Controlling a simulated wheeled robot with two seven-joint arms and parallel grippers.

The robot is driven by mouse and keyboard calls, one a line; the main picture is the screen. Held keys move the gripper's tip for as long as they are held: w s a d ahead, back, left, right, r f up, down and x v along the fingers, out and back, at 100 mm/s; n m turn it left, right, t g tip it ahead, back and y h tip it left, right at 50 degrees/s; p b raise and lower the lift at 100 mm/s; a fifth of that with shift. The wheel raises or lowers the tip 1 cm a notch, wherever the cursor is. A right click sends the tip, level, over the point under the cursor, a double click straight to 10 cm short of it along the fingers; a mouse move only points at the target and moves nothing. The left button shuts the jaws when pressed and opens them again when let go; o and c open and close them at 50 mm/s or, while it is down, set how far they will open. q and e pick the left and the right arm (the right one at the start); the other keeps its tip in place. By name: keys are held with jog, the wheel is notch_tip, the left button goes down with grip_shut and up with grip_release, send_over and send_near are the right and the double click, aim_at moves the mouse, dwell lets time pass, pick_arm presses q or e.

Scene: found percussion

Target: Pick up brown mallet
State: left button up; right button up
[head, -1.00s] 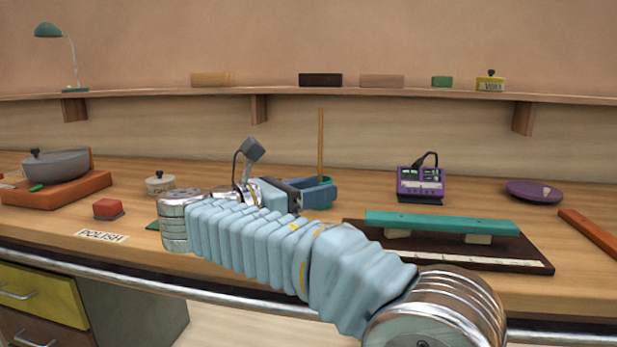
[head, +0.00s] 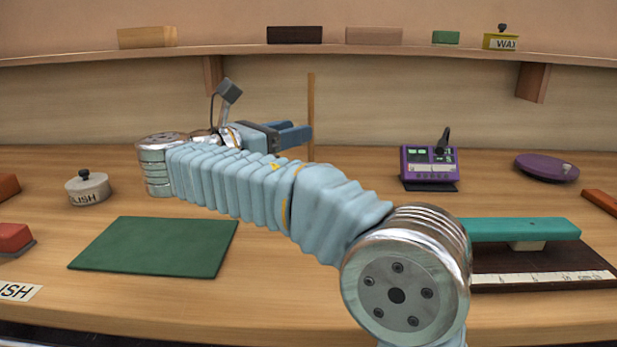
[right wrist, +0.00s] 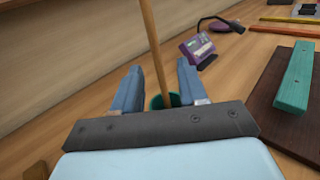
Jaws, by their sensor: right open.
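The brown mallet shows as an upright wooden stick (head: 311,110) in the head view, just beyond the fingertips of my right gripper (head: 308,135). In the right wrist view the stick (right wrist: 155,50) rises between the two blue fingers of my right gripper (right wrist: 158,85), which are apart. Its lower end goes down to a green holder (right wrist: 166,100), partly hidden behind the gripper body. I cannot see the mallet's head. I cannot tell whether either finger touches the stick. My left gripper is not in view.
A purple device (head: 430,167) and a purple disc (head: 546,167) stand to the right. A teal bar (head: 520,229) lies over a dark board at front right. A green mat (head: 155,247) and a POLISH tin (head: 87,187) are on the left. A shelf (head: 190,53) runs along the back wall.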

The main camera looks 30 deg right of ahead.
jog(key=x, duration=0.7)
jog(key=shift+w+d+f, duration=0.25)
jog(key=shift+d+f, duration=0.05)
grip_shut()
